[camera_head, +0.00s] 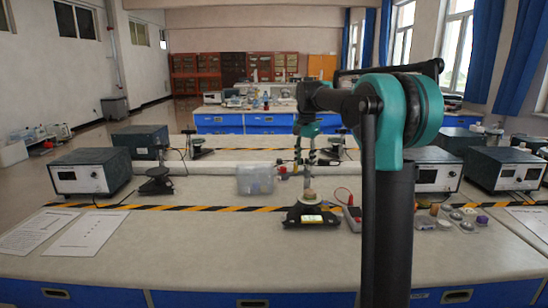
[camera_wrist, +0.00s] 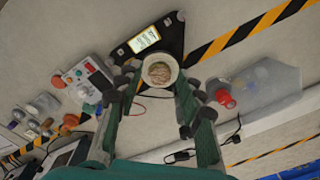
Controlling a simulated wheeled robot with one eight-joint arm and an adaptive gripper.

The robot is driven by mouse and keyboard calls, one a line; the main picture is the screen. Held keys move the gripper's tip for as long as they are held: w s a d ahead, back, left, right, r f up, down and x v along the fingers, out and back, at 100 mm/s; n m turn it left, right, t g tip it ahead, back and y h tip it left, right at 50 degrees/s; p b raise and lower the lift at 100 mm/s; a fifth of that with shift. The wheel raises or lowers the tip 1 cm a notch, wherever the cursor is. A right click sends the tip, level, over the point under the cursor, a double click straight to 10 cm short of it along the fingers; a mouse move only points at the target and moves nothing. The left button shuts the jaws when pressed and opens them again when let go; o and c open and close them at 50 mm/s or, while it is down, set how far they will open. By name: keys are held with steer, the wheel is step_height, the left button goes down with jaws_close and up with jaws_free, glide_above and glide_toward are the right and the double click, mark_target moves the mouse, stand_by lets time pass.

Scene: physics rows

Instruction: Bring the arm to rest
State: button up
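My arm reaches forward over the bench, and my gripper (camera_head: 305,162) hangs pointing down above a small black scale (camera_head: 311,218) with a lit yellow display. In the wrist view my gripper (camera_wrist: 158,90) has its two green and dark fingers spread wide apart. A round tan-brown object (camera_wrist: 159,72) sits on the scale's pale round pan and shows between the fingertips. The same tan object (camera_head: 309,194) shows below the gripper in the head view. I see nothing held between the fingers.
A clear plastic box (camera_head: 255,180) stands left of the scale. A red-capped item (camera_wrist: 224,98) lies beside the fingers in the wrist view. A meter (camera_head: 352,218) and several small parts lie to the right. Dark instrument boxes (camera_head: 92,172) flank the bench. The front left holds papers (camera_head: 88,233).

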steer(key=s+d+f+n+t, duration=0.1)
steer(key=s+d+f+n, duration=0.1)
steer(key=s+f, duration=0.6)
steer(key=s+d+f+n+t, duration=0.1)
steer(key=s+d+f+n, duration=0.2)
steer(key=s+f, duration=0.6)
steer(key=s+d+f+n+t, duration=0.1)
steer(key=s+d+f+n, duration=0.1)
steer(key=s+f, duration=0.7)
steer(key=shift+s+d+f+n+t, duration=0.15)
steer(key=shift+s+n, duration=0.1)
steer(key=shift+s, duration=1.15)
steer(key=shift+s+d+n+t, duration=0.1)
steer(key=shift+s+n, duration=0.2)
steer(key=shift+s, duration=1.15)
steer(key=shift+s+d+f+n+t, duration=0.15)
steer(key=shift+s+n, duration=0.1)
steer(key=shift+s, duration=1.15)
